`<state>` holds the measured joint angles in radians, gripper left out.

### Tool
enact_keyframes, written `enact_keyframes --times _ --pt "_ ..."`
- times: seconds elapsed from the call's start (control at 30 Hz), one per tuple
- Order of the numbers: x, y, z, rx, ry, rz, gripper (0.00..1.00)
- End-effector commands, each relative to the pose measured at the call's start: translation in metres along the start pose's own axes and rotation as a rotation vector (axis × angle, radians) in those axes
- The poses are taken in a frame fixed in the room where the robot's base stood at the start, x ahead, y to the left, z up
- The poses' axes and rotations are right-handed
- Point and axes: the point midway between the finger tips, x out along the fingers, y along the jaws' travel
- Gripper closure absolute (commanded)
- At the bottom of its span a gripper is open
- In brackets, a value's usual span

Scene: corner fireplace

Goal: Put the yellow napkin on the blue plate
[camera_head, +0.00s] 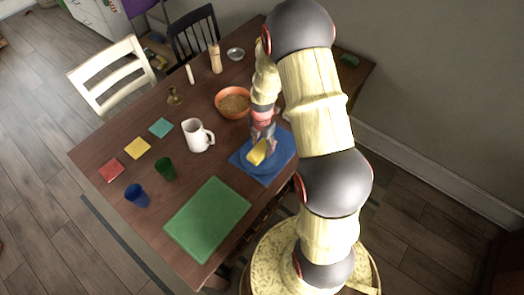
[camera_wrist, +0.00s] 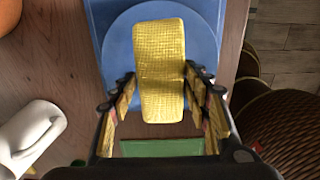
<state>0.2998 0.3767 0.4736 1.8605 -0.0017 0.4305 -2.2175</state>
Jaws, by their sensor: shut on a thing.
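A folded yellow napkin (camera_head: 257,152) is in my gripper (camera_head: 262,145), over the round blue plate (camera_head: 247,166). The napkin also shows in the wrist view (camera_wrist: 159,60) as a long textured strip, with its near part between the fingers of my gripper (camera_wrist: 163,98). The gripper is shut on it. The blue plate shows behind the napkin in the wrist view (camera_wrist: 117,55). Part of the plate is hidden by the napkin and fingers. I cannot tell whether the napkin touches the plate.
The plate is on a blue placemat (camera_head: 284,148). A white pitcher (camera_head: 197,135) stands left and an orange bowl (camera_head: 233,103) behind. A green placemat (camera_head: 208,218) lies in front. Green (camera_head: 165,168) and blue (camera_head: 136,194) cups and flat coloured squares (camera_head: 137,148) are farther left.

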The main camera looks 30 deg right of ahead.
Motion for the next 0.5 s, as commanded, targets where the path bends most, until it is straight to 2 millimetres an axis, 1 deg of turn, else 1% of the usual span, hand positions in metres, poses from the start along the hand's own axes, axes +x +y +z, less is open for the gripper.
enact_keyframes --times 0.1,0.2,0.5 --pt "0.019 0.000 -0.001 0.000 0.002 -0.003 0.74" --pt "0.031 0.000 0.000 0.000 0.001 -0.002 0.74" --pt "0.032 0.000 0.000 0.000 0.000 -0.001 0.74"
